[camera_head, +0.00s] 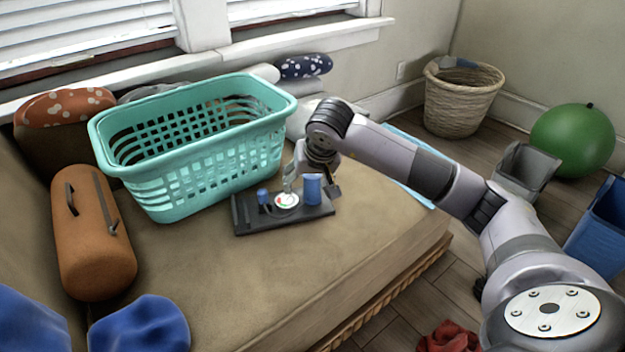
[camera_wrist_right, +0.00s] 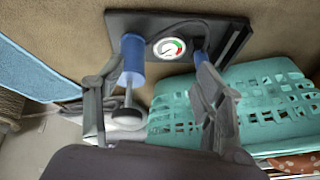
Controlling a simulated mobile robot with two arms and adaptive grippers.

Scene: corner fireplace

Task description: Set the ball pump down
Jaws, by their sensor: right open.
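The ball pump (camera_head: 245,222) has a dark flat base, a blue cylinder, a smaller blue part and a round white gauge. It sits on the tan cushion (camera_head: 330,250), in front of the teal basket (camera_head: 232,158). My right gripper (camera_head: 311,182) is over the pump, with its fingers open near the blue cylinder. In the right wrist view the pump (camera_wrist_right: 165,50) lies beyond the open fingers (camera_wrist_right: 160,75), with the blue cylinder by the left finger. Contact between finger and cylinder cannot be told. My left gripper is not in view.
An orange bolster (camera_head: 93,235) lies at the left, with blue fabric (camera_head: 140,325) in front. A blue towel (camera_head: 408,150) lies behind my right arm. A wicker basket (camera_head: 460,100), grey bin (camera_head: 527,170) and green ball (camera_head: 573,140) stand on the floor. The cushion's front is clear.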

